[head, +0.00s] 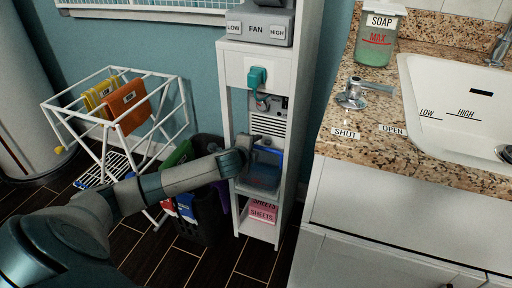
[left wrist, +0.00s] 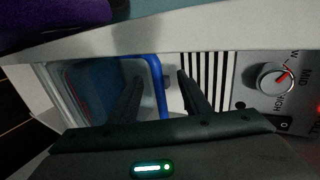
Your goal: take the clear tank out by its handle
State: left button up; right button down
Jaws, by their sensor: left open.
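The clear tank (head: 264,176) sits on a shelf of the white tower, below the vented unit. It has a blue upper edge, and its see-through body shows at left in the left wrist view (left wrist: 95,85). The blue edge (left wrist: 155,82) appears between my two dark fingers in that view. My left gripper (head: 248,145) is at the front of the tank's top and partly covers it. Its jaws (left wrist: 159,76) are open, with one finger on each side of the blue edge. I cannot tell whether they touch it. My right gripper is in neither view.
The white tower (head: 238,110) stands close around the tank, with a pink sheets box (head: 262,212) below. A dark basket (head: 200,215) stands left of it, near a drying rack (head: 150,150). A granite counter (head: 375,150) is at right. The wrist view shows a dial (left wrist: 277,80).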

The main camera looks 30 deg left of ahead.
pick_arm(q)
jog(key=shift+w+f, duration=0.2)
jog(key=shift+w, duration=0.15)
grip_shut()
jog(key=shift+a, duration=0.1)
jog(key=shift+w+r, duration=0.15)
jog(key=shift+r, duration=0.2)
